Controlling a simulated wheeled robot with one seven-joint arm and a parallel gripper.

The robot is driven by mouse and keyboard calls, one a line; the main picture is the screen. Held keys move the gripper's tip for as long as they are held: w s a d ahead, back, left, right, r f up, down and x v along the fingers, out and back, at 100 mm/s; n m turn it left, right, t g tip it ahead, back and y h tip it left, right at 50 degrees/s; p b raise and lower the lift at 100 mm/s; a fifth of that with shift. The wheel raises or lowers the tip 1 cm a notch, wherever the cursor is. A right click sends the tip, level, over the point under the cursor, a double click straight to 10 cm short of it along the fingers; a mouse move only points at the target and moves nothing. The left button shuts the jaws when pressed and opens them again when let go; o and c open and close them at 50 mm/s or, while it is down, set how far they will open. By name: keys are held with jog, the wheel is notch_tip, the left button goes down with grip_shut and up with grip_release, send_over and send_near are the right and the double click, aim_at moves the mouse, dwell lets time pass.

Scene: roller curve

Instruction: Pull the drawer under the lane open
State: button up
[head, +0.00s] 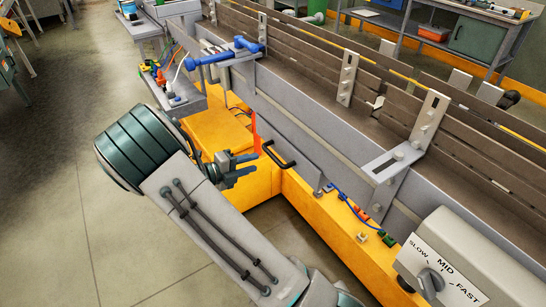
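The drawer front (300,163) appears as a grey panel under the lane (310,55), with a black bar handle (279,155) on it. The drawer looks shut, with no gap that I can make out. My gripper (250,167) is left of the handle, apart from it, with its dark fingers pointing right toward it. The fingers are spread with a gap between them, and nothing shows in it. My arm hides part of the floor and the yellow base (222,130) to the left.
A yellow ledge (325,210) runs below the drawer, with small coloured clips and parts on it. A grey speed control box (470,265) stands at the lower right. A grey shelf with tools (185,95) juts out at the upper left. The floor at left is open.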

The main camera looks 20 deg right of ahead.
aim_at(272, 158)
jog(key=x, duration=0.9)
jog(key=shift+p, duration=0.3)
grip_shut()
